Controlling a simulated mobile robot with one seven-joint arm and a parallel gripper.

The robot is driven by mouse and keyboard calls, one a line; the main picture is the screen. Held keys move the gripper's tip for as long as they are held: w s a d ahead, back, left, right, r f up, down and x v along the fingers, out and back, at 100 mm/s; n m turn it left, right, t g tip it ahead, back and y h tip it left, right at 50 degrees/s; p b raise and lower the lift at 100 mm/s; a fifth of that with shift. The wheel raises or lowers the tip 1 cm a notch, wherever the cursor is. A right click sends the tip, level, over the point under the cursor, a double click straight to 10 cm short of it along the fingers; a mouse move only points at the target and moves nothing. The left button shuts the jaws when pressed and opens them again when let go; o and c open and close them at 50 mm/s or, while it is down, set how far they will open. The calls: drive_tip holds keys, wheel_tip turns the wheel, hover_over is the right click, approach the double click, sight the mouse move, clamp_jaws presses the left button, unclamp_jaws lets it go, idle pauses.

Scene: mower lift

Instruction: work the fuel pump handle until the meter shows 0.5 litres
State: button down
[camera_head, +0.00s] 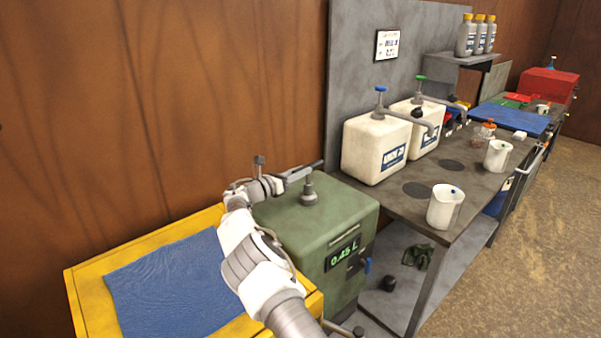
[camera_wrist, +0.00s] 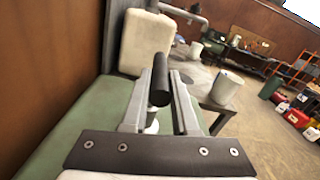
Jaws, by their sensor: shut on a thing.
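The green fuel pump box (camera_head: 330,215) stands beside the yellow cart. Its meter (camera_head: 342,255) shows green digits that look like 0.45 L. A metal pump post (camera_head: 309,192) rises from the box top, with a handle above it. My gripper (camera_head: 296,174) is over the box top at the handle. In the wrist view the black handle grip (camera_wrist: 160,82) lies between the two grey fingers of my gripper (camera_wrist: 167,85), which are shut on it. Part of the handle is hidden by my fingers and wrist.
A yellow cart (camera_head: 88,285) with a blue cloth (camera_head: 175,285) is at the left. A grey bench (camera_head: 400,203) at the right holds two white canisters (camera_head: 375,150) and a white jug (camera_head: 445,207). A wooden wall is close behind.

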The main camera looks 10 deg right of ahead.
drive_tip(key=shift+f+b, duration=0.5)
drive_tip(key=shift+f, duration=0.6)
drive_tip(key=c, duration=0.7)
unclamp_jaws()
drive_tip(key=shift+a+r, duration=0.1)
drive_tip(key=shift+s+a, duration=0.2)
drive_tip(key=shift+a, duration=0.05)
drive_tip(key=v, duration=1.6)
drive_tip(key=shift+s+a, duration=0.2)
drive_tip(key=shift+a, duration=0.05)
